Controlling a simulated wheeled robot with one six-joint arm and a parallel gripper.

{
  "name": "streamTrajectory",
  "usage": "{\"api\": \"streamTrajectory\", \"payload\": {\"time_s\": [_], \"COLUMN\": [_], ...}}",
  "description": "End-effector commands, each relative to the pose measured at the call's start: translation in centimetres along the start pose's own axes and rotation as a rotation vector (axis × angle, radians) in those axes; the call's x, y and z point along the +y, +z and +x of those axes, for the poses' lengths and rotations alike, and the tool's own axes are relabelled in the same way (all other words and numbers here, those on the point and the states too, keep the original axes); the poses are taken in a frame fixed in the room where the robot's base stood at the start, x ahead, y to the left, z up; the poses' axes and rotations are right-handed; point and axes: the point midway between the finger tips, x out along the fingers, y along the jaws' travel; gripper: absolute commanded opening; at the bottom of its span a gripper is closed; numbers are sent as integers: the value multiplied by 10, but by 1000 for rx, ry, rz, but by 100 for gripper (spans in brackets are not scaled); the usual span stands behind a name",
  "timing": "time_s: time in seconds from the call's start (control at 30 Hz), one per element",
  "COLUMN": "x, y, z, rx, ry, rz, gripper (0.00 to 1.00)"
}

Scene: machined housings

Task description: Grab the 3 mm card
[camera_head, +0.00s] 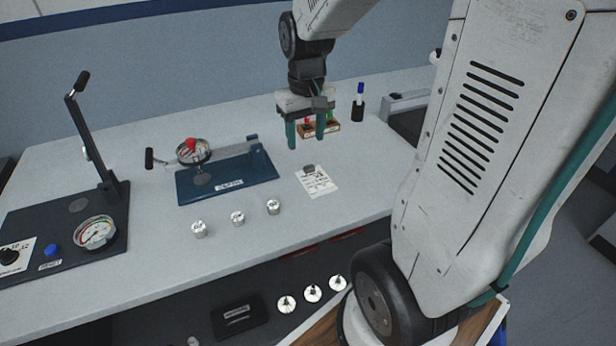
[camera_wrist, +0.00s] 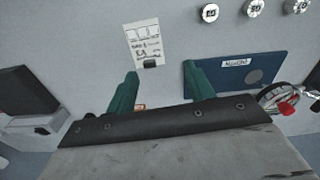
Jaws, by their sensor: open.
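A white printed sheet (camera_head: 320,184) lies flat on the light bench, with a small dark grey block (camera_head: 309,169) at its far end. In the wrist view the sheet (camera_wrist: 143,38) and the block (camera_wrist: 149,64) show just beyond my fingertips. The print is too small to read, so I cannot tell whether this is the 3 mm card. My gripper (camera_head: 306,139) is open and empty, its two green fingers pointing down above the bench behind the sheet. A small wooden holder (camera_head: 331,129) with red and green items stands behind the fingers, partly hidden by them.
A blue plate fixture (camera_head: 225,187) with a dial gauge (camera_head: 193,151) lies left of the sheet. Several small metal parts (camera_head: 237,218) stand in front of it. A black lever fixture (camera_head: 110,200) is at far left. A marker in a black cup (camera_head: 358,107) stands behind right.

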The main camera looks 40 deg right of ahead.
Motion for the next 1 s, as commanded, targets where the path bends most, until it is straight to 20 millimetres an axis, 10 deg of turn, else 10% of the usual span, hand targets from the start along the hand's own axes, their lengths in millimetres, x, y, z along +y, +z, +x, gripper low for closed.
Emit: {"api": "streamTrajectory", "payload": {"time_s": [0.3,1.0], "x": [40,35], "y": [-40,-45], "z": [56,135], "rx": [-29,-29], "ry": [-3,-3], "rz": [55,55], "gripper": [53,53]}}
